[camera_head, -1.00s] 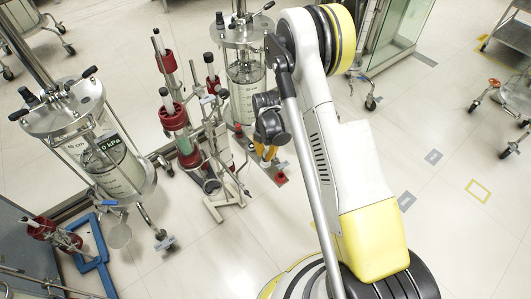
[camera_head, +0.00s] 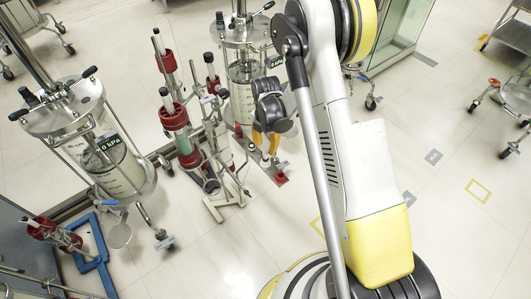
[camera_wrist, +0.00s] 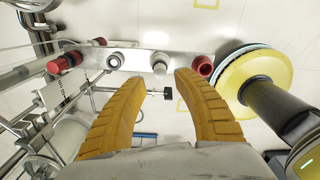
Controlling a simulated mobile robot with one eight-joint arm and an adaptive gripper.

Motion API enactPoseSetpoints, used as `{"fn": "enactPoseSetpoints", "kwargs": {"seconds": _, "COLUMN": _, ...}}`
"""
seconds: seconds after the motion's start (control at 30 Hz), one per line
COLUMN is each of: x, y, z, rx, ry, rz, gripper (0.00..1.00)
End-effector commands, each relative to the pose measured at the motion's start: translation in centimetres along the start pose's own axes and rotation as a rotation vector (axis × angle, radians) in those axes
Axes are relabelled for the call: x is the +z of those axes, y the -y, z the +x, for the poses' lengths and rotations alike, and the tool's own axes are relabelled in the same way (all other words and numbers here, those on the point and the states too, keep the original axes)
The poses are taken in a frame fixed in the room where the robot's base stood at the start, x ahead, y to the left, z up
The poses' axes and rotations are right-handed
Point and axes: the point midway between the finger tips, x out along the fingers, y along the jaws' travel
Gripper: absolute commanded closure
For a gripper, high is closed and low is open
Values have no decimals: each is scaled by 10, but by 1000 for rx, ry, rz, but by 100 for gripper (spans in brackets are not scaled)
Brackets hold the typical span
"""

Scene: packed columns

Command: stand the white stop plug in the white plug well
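My gripper (camera_wrist: 160,78) is open, its two yellow fingers spread apart in the wrist view. In the head view my gripper (camera_head: 265,146) points down over a narrow metal strip. A pale round plug-like piece (camera_wrist: 160,66), which looks like the white stop plug, stands on the strip, just beyond the gap between the fingertips. I cannot tell how far below them it is. A pale ring with a dark centre (camera_wrist: 114,61), possibly the white plug well, sits left of it on the same strip. In the head view these small parts are hard to tell apart.
On the strip (camera_wrist: 137,61), a red ringed piece (camera_wrist: 202,66) sits right and a red cylinder (camera_wrist: 65,62) left. A black knob (camera_wrist: 168,92) shows between the fingers. Glass columns on stands (camera_head: 185,145) crowd the left. Clear floor (camera_head: 440,230) lies right.

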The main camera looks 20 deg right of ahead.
Motion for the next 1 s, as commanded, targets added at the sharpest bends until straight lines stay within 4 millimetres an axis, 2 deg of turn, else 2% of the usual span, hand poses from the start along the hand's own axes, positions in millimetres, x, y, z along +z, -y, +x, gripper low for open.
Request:
{"fn": "enactPoseSetpoints", "kwargs": {"seconds": 0.1, "x": 0, "y": 0, "z": -27, "rx": 0, "ry": 0, "rz": 0, "gripper": 64}}
{"fn": "enactPoseSetpoints", "kwargs": {"seconds": 0.33, "x": 0, "y": 0, "z": -58, "rx": 0, "ry": 0, "rz": 0, "gripper": 64}}
{"fn": "enactPoseSetpoints", "kwargs": {"seconds": 0.93, "x": 0, "y": 0, "z": -63, "rx": 0, "ry": 0, "rz": 2, "gripper": 64}}
{"fn": "enactPoseSetpoints", "kwargs": {"seconds": 1.0, "x": -1, "y": 0, "z": -68, "rx": 5, "ry": 4, "rz": 21, "gripper": 64}}
